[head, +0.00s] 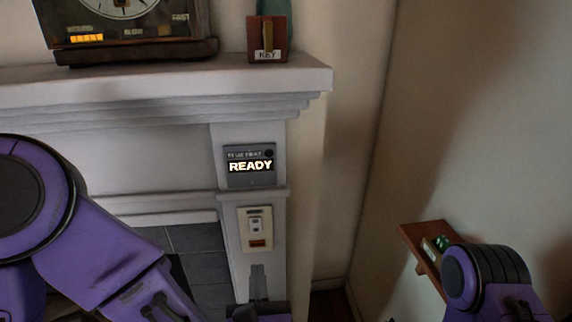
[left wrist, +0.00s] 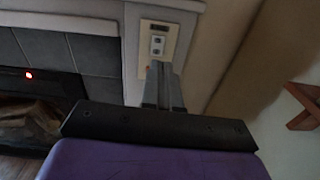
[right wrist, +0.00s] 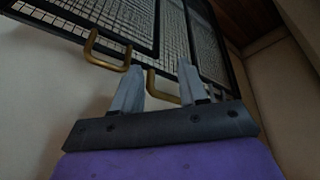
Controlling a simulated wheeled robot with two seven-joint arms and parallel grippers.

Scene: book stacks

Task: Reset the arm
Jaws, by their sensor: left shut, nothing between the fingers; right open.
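My left arm is purple and comes in from the left in the head view. Its gripper (head: 258,270) has its grey fingers together, just below the switch plate on the fireplace pillar. In the left wrist view the left gripper (left wrist: 163,68) is shut and empty, its tips near the lower part of the switch plate (left wrist: 157,45); I cannot tell whether they touch it. My right arm shows at the lower right of the head view, its gripper out of frame. In the right wrist view the right gripper (right wrist: 160,75) is open and empty, near brass handles (right wrist: 105,50).
The white mantel (head: 150,85) holds a clock (head: 125,30) and a wooden key block (head: 267,40). A panel (head: 250,166) on the pillar reads READY. A small wooden shelf (head: 415,240) with a green item is on the right wall. The handles belong to dark-framed gridded panels (right wrist: 210,45).

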